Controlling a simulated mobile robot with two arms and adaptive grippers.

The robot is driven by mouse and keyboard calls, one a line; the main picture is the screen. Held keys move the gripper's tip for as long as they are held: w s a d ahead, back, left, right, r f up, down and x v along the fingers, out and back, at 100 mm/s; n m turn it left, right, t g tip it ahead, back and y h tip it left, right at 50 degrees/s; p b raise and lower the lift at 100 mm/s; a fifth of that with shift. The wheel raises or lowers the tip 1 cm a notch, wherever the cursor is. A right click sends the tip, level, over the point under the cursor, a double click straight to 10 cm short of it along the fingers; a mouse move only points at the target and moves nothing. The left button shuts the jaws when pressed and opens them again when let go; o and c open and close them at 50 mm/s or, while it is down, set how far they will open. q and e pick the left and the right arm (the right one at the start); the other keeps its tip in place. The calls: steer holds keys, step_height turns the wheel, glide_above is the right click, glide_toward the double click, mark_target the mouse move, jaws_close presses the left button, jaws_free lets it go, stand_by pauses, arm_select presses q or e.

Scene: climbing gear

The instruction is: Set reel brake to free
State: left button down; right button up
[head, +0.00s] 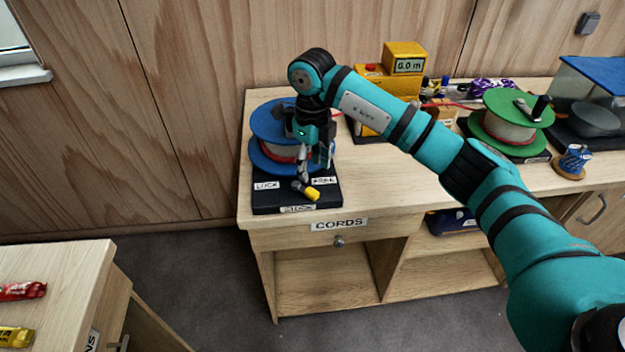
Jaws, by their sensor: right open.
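The blue reel (262,123) with pale cord stands on a black base (268,203) at the left end of the cords bench. The brake lever with a yellow grip (312,194) sits at the front of this base. Its grip points to the front right, between the LOCK label (266,185) on the left and another label (323,180) on the right, which is partly hidden. My right gripper (315,165) is open, pointing down over the front right of the reel, just behind the lever. Whether its fingers touch the lever I cannot tell. My left gripper is out of view.
A yellow device reading 0.0 m (404,58) stands behind my right arm. A green reel (500,106) and a blue-lidded clear box (590,95) are farther right. The bench top (375,180) right of the black base is clear. Another bench (60,275) is at lower left.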

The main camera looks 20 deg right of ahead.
step_height(320, 180, up, 4)
steer(key=shift+r, duration=0.1)
stand_by(0.4)
